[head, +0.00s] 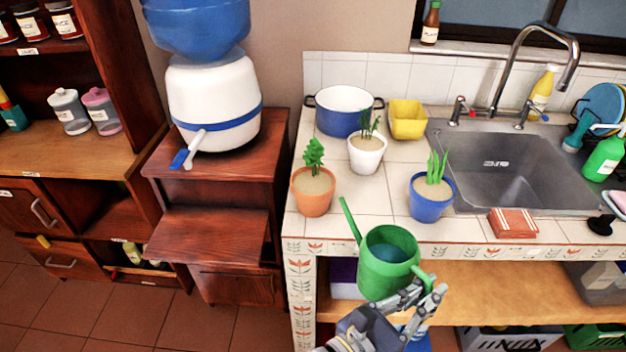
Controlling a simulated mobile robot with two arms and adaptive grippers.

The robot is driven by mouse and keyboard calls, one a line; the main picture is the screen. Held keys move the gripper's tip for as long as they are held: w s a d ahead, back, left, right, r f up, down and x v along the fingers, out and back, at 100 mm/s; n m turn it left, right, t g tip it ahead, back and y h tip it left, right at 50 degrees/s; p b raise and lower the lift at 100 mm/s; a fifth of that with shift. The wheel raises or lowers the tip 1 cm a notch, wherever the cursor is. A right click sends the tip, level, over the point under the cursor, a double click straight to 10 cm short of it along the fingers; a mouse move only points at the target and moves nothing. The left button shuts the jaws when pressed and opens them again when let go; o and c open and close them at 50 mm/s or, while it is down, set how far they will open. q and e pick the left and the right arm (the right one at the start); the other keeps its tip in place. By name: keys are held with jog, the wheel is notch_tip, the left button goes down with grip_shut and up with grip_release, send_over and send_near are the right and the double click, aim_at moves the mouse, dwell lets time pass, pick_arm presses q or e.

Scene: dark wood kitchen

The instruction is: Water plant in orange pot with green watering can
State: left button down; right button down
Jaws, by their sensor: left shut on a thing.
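The green watering can (386,274) is in front of the tiled counter's front edge, with blue water visible inside. Its spout points up and to the left, toward the counter. My left gripper (423,297) is shut on the can at its lower right side. The orange pot (313,197) stands upright on the counter's left end, holding sandy soil and a green plant (314,156). The spout tip is apart from the orange pot, to its lower right in the picture. My right gripper is not in view.
A white pot (367,158) and a blue pot (431,203) with plants stand to the right of the orange pot. Behind are a blue cooking pot (341,117) and a yellow container (407,121). A sink (520,170) is at right; a water dispenser (213,105) stands left.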

aim_at(423, 276)
pick_arm(q)
jog(key=r, duration=0.1)
jog(key=w+r+n+p, duration=0.1)
jog(key=r, duration=0.1)
jog(key=a+r+n+p, duration=0.1)
jog(key=r, duration=0.1)
jog(key=shift+w+r, duration=0.1)
jog(key=shift+w, duration=0.1)
jog(key=shift+w+a+r+n+p, duration=0.2)
jog(key=shift+r+n+p, duration=0.1)
jog(key=shift+r, duration=0.2)
jog(key=shift+w+a+r+n+p, duration=0.2)
jog(key=shift+r+n, duration=0.1)
jog(key=shift+r, duration=0.15)
jog(key=shift+w+a+r+n+p, duration=0.25)
jog(key=shift+w+r+n, duration=0.1)
jog(key=shift+r, duration=0.25)
jog(key=shift+w+a+r+n+p, duration=0.25)
jog(key=shift+w+r+n, duration=0.1)
jog(key=shift+r, duration=0.25)
jog(key=shift+w+a+r, duration=0.1)
jog(key=shift+w+r, duration=0.05)
jog(key=shift+r, duration=0.1)
